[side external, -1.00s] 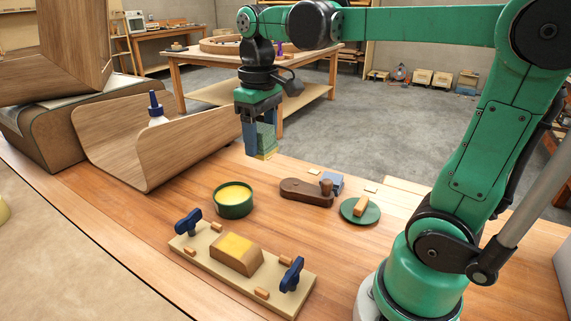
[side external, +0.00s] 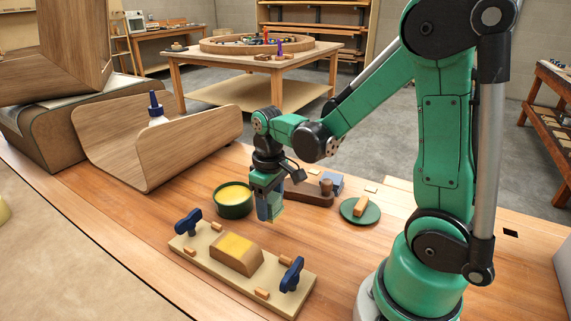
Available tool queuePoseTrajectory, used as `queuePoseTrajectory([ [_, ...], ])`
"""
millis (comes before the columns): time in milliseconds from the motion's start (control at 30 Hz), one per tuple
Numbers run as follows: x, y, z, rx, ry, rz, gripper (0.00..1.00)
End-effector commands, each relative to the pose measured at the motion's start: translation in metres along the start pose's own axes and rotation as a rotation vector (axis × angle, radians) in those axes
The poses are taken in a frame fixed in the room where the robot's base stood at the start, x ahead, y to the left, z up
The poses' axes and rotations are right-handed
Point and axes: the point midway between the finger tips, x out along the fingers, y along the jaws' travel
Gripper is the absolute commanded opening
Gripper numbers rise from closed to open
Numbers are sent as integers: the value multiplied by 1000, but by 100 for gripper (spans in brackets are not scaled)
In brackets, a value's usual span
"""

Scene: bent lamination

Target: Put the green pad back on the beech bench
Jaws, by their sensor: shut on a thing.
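The green pad (side external: 279,207), a small green block, is held between the fingers of my gripper (side external: 268,215). Its yellowish lower face showed a moment ago; now the fingers hide much of it. My gripper is shut on it and points down over the beech bench (side external: 340,252), between the green tub and the brown wooden tool. The pad hangs low, but I cannot tell whether it touches the bench.
A green tub (side external: 233,204) of yellow stuff stands left of my gripper. A board with blue knobs (side external: 294,274) and a yellow-topped block (side external: 233,257) lies in front. Behind and right are a brown tool (side external: 306,199) and a green disc (side external: 350,216). Bare bench lies right of the board.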

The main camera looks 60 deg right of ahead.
Motion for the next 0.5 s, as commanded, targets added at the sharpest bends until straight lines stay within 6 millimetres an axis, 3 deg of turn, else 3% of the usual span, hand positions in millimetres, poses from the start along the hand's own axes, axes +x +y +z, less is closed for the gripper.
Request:
queuePoseTrajectory([
  [333, 35, 0, 0, 0, 0, 0, 8],
  [500, 42, 0, 1, 0, 0, 0, 8],
])
